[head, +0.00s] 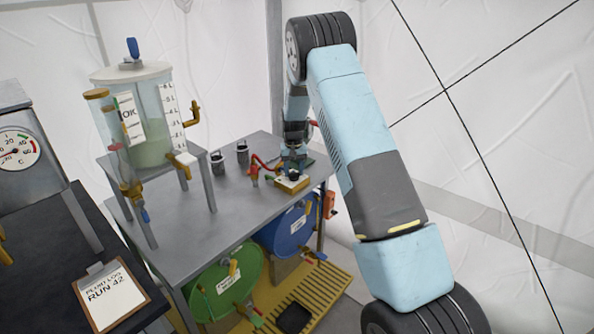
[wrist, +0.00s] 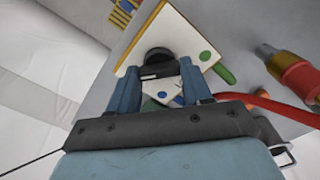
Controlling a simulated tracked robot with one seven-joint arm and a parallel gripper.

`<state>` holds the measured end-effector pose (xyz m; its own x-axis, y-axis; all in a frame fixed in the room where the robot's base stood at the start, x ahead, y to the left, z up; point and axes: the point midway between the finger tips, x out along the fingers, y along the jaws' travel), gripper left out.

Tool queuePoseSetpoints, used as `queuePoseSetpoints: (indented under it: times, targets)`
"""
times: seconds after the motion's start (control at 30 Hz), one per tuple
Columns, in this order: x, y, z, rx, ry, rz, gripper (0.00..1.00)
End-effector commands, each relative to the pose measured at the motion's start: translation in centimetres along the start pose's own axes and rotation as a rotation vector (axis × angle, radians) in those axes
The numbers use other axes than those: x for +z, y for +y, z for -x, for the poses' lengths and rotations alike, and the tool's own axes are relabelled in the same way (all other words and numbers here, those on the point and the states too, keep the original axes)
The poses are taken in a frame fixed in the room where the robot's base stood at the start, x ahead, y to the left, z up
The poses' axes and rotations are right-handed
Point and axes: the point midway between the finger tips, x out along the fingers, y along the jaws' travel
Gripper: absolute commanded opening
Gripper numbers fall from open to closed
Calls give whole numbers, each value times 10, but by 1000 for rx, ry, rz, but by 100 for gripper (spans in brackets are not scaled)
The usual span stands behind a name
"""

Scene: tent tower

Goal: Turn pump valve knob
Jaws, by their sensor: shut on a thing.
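The pump valve knob (wrist: 158,58) is a dark round knob on a cream plate (wrist: 190,28) with yellow edges. In the wrist view the two blue fingers of my gripper (wrist: 160,78) stand on either side of the knob, shut on it. Green and blue dots mark the plate. In the head view my gripper (head: 294,160) reaches down to the cream plate (head: 291,184) near the right end of the grey bench. The knob is small there and partly hidden by my gripper.
A red hose (head: 265,162) and red-brass fitting lie left of the plate. Two dark-topped canisters (head: 218,163) and a clear tank (head: 150,110) on a stand are farther left on the bench (head: 190,242). Green (head: 225,280) and blue (head: 290,228) drums lie below. A clipboard (head: 108,293) lies front left.

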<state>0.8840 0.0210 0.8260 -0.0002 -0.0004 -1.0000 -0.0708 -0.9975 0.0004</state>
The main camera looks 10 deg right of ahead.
Motion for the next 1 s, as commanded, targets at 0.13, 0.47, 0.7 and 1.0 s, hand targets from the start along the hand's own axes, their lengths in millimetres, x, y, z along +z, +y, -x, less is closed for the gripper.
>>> queuePoseSetpoints:
  times: [0.13, 0.47, 0.7, 1.0]
  targets:
    - [-3, 2, 3, 1, 10, -1, 18]
    - [-2, 1, 2, 1, 5, 1, 69]
    - [-1, 0, 1, 0, 2, 2, 74]
    - [-1, 0, 23, 0, 3, 3, 74]
